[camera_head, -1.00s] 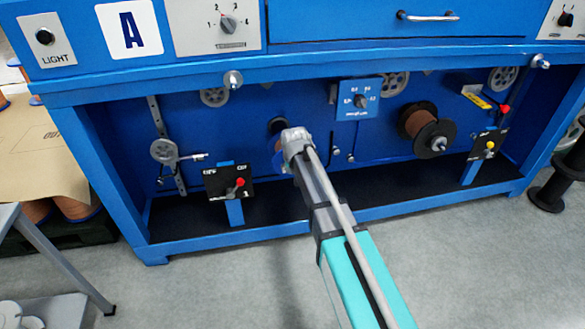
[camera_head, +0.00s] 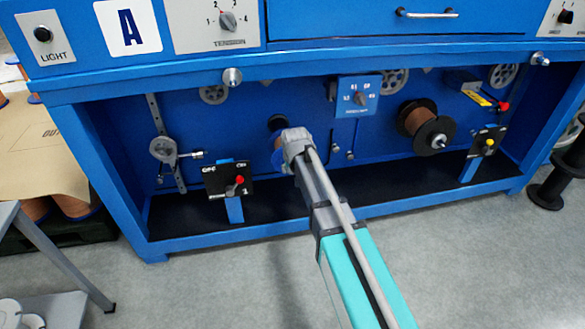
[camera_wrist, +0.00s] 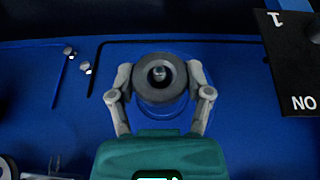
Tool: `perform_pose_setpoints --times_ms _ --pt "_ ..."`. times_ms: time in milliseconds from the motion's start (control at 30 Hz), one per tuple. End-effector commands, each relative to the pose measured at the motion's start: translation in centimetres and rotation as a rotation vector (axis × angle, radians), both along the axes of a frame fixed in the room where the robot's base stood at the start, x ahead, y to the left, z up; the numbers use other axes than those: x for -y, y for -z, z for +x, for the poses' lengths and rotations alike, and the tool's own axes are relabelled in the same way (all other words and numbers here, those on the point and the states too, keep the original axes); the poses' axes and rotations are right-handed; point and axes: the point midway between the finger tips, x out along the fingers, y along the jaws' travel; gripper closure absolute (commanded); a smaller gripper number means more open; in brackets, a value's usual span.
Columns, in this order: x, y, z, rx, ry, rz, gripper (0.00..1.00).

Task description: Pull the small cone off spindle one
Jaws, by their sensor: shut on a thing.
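The small cone (camera_wrist: 160,97) is a dark grey round piece with a central hole, and a lighter tip shows inside the hole. In the wrist view my gripper (camera_wrist: 160,78) has one finger on each side of it and is shut on it. A blue spool flange (camera_wrist: 188,112) lies behind the cone, around the spindle. In the head view my gripper (camera_head: 296,150) is at the blue panel. There it hides the cone and most of the spool on spindle one; a blue flange edge (camera_head: 277,160) shows at its left.
A copper-wound spool (camera_head: 420,125) with black flanges sits to the right. A selector plate (camera_head: 357,97) is above right. The cabinet's lower front rail (camera_head: 330,219) runs beneath my arm.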

Motion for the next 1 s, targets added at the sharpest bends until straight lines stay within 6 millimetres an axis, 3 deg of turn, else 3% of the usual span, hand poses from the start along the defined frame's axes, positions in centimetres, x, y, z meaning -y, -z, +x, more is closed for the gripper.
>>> perform_pose_setpoints --times_ms 1000 --pt "0.27 0.00 -0.95 0.000 0.000 0.000 0.86"
